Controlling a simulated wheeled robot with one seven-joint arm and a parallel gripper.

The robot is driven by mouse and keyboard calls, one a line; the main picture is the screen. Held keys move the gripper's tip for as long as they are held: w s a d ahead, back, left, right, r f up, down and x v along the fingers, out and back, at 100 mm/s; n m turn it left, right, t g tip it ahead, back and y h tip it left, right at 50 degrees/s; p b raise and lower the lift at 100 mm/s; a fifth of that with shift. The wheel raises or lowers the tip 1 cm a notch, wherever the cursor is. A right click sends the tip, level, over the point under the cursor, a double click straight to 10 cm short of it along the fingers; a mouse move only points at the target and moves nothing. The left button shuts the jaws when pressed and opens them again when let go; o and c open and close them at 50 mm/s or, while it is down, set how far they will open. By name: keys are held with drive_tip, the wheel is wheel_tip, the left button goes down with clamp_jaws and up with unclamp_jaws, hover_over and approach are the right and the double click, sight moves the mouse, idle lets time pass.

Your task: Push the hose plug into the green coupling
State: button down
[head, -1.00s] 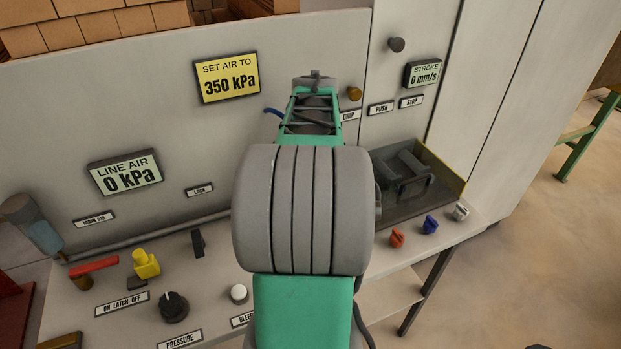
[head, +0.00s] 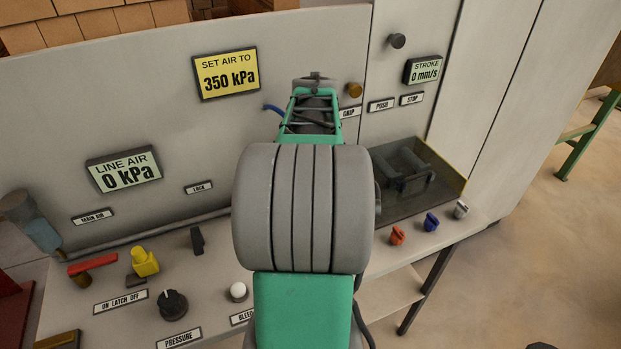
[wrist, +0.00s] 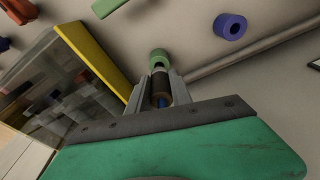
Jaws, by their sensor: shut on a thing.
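In the wrist view, my gripper (wrist: 160,82) is shut on the hose plug (wrist: 161,92), a dark cylinder with a brown-gold rear rim and blue inside. The green coupling (wrist: 158,57), a pale green ring on the grey panel, lies straight ahead of the plug. The plug's front end overlaps the coupling's lower edge in this view. I cannot tell whether it is inside or just in front of it.
A blue coupling (wrist: 230,26) sits on the panel to the right in the wrist view. A clear-sided tray (head: 425,205) with a yellow edge stands beside the arm.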

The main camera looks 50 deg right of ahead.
drive_tip(key=shift+f+b, duration=1)
drive_tip(key=shift+f, duration=0.65)
drive_tip(key=c, duration=1.1)
unclamp_jaws()
drive_tip(key=shift+r, duration=0.1)
drive_tip(key=r, duration=0.7)
drive_tip(key=shift+s+a+r+b, duration=0.3)
drive_tip(key=shift+s+a+r, duration=0.05)
drive_tip(key=shift+s+a, duration=0.05)
drive_tip(key=shift+s, duration=0.15)
